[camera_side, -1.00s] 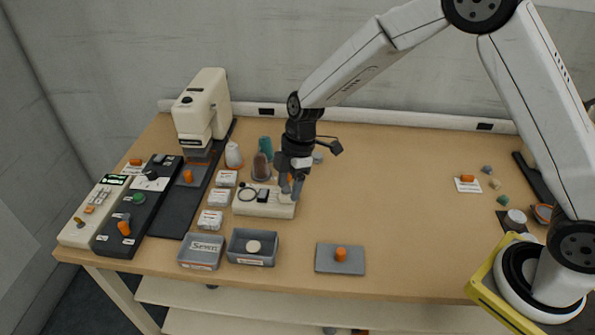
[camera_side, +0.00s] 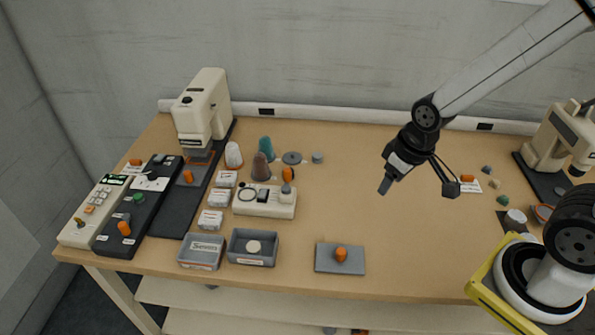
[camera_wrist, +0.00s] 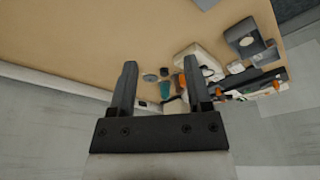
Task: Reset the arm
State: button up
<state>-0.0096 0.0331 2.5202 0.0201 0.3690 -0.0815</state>
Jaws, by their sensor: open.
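My gripper (camera_side: 415,188) is open and empty. In the side view it hangs in the air over the right half of the table (camera_side: 400,240), with nothing between its fingers. In the wrist view, the two dark fingers of my gripper (camera_wrist: 158,85) are spread apart, and the tabletop and several small items show beyond them. The white scale-like device (camera_side: 263,208) stands left of my gripper, well apart from it.
Left are a white press-like machine (camera_side: 203,112), control boxes (camera_side: 125,222), grey bins (camera_side: 251,258) and several cones (camera_side: 261,167). A grey plate with an orange knob (camera_side: 327,265) lies in front. Another white machine (camera_side: 557,140) stands right. The table's middle is clear.

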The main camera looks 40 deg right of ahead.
jog(key=shift+s+d+m, duration=0.2)
jog(key=shift+s+m, duration=0.2)
jog(key=shift+s, duration=0.15)
